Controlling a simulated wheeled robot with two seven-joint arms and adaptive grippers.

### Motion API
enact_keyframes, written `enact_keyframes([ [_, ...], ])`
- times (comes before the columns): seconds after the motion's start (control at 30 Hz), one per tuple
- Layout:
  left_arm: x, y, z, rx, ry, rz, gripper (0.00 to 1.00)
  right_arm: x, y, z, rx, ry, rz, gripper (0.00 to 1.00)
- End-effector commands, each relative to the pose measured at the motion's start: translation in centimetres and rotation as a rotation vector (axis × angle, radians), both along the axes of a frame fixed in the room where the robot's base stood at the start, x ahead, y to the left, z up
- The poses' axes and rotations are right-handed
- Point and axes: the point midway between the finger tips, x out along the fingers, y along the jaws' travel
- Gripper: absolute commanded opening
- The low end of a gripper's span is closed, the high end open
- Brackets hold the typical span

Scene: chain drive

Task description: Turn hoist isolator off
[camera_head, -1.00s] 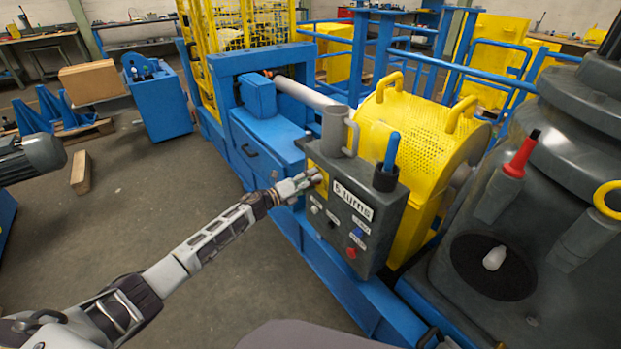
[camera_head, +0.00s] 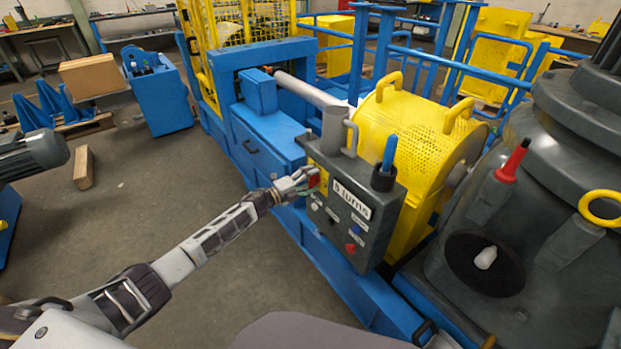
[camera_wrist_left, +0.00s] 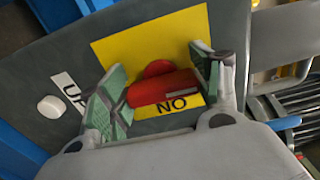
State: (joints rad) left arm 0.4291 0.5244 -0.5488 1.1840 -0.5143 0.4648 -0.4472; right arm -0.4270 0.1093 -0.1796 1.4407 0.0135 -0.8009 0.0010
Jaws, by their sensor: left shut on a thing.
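The red isolator handle (camera_wrist_left: 160,90) sits on a yellow plate (camera_wrist_left: 118,48) in the left wrist view. A label reading "NO" in that view lies beside the handle. My left gripper (camera_head: 306,182) is at the box face. Its two green-padded fingers (camera_wrist_left: 162,92) are on either side of the handle, shut on it. My right gripper is not in view.
A yellow perforated guard (camera_head: 415,135) stands behind. Open floor (camera_head: 130,215) lies left of the blue frame.

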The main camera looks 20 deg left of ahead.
Motion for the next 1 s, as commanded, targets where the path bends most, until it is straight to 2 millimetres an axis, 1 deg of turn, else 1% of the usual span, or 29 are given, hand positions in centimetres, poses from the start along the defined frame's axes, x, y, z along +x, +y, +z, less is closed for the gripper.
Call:
enact_keyframes([
  [0.2,0.06,0.08,0.0,-0.022,0.017,0.002,0.4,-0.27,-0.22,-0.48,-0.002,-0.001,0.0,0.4],
  [0.57,0.05,0.08,-0.03,-0.025,0.02,0.002,0.4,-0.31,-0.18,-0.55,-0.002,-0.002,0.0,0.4],
  [0.6,0.06,0.07,-0.02,-0.025,0.02,0.002,0.68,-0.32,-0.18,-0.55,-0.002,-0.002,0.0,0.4],
  [0.73,0.04,0.07,-0.03,-0.024,0.019,0.002,0.84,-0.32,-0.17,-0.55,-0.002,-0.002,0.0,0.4],
  [0.77,0.04,0.06,-0.03,-0.024,0.018,0.001,0.86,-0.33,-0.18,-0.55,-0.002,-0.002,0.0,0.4],
  [1.0,0.02,0.04,-0.03,-0.023,0.018,0.001,0.86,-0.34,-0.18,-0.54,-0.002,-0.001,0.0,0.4],
])
